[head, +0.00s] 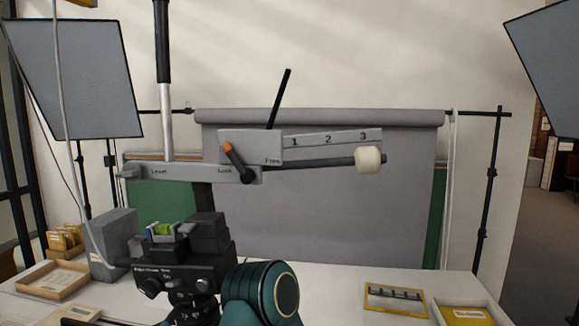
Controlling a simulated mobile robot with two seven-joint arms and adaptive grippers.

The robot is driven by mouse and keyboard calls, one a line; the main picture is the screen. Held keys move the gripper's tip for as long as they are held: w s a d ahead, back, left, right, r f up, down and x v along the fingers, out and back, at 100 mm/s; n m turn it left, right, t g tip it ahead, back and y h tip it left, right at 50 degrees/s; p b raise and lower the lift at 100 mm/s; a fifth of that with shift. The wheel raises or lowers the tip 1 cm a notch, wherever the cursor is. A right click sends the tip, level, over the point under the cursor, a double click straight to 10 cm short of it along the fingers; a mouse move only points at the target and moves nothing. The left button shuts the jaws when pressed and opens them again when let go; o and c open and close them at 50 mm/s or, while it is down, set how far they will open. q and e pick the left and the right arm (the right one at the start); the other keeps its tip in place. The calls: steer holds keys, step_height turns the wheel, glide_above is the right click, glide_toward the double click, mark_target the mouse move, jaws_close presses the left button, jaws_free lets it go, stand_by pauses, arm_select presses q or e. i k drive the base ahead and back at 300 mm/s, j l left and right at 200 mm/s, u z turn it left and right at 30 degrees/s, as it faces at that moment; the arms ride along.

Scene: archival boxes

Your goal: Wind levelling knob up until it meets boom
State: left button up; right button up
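A grey boom assembly (197,172) stands across the middle of the head view. Its left end carries the word "Level" and a small grey knob (129,174), which looks like the levelling knob. I cannot tell whether this knob touches the boom. A dark lever with an orange tip (237,160) sits between the words "Lock" and "Free". A dark rod (320,162) runs right from the grey housing and carries a white cylinder (368,160). Neither of my grippers shows; only a teal link of my own arm is at the bottom centre.
A black device with knobs (180,281) and a green-topped piece (165,229) stands below the boom. A wooden tray (52,281) is at left. Light panels (75,78) flank the scene.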

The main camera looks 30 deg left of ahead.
mark_target(131, 171)
steer(key=u, duration=0.9)
steer(key=j+u, duration=0.15)
